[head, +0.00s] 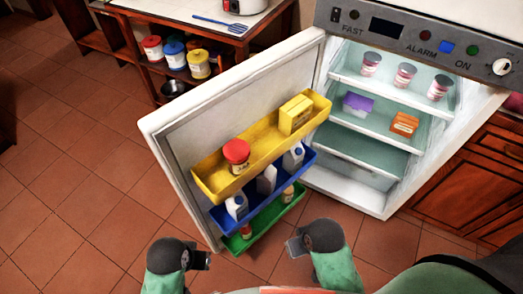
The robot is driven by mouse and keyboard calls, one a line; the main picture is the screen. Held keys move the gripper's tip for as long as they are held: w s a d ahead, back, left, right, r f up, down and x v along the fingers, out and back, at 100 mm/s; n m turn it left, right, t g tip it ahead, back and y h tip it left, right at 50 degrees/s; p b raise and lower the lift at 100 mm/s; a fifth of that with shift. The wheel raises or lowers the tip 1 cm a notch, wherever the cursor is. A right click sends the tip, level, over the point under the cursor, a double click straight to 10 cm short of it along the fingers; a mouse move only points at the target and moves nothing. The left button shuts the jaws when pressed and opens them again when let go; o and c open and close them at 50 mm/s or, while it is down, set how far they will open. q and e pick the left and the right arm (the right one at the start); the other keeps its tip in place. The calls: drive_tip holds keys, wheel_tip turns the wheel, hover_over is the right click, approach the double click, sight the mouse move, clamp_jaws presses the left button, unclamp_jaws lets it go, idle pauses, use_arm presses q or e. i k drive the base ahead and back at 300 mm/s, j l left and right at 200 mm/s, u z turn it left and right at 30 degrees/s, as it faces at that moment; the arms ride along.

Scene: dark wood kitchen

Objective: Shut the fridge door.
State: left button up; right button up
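The fridge (372,195) stands at the right with its inside showing. Its white door (160,122) is wide open, swung out to the left, with its inner side toward me. The door carries a yellow bin (215,186), a blue bin (250,205) and a green bin (262,230). My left gripper (201,260) is low, near the door's lower free edge. My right gripper (293,246) is in front of the green bin, to its right. Both look empty and apart from the door. Their finger gaps cannot be made out.
A red-lidded jar (237,155) and a yellow box (295,114) sit in the yellow bin, with cartons below. Cups and small boxes stand on the fridge shelves. A wooden shelf (150,68) with tins is behind the door. Tiled floor (75,190) is clear at left.

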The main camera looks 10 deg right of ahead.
sight(187, 136)
drive_tip(key=i+j+z, duration=0.15)
drive_tip(key=j+z, duration=0.25)
drive_tip(key=j, duration=0.25)
drive_tip(key=i+j+z, duration=0.1)
drive_tip(key=j+z, duration=0.3)
drive_tip(key=j, duration=0.25)
drive_tip(key=j+z, duration=0.35)
drive_tip(key=j, duration=0.35)
drive_tip(key=k+j+z, duration=0.15)
drive_tip(key=j+z, duration=0.25)
drive_tip(key=j, duration=0.25)
drive_tip(key=k+j+z, duration=0.35)
drive_tip(key=j, duration=0.3)
drive_tip(key=k+j+z, duration=0.3)
drive_tip(key=k+j, duration=0.2)
drive_tip(key=k, duration=0.15)
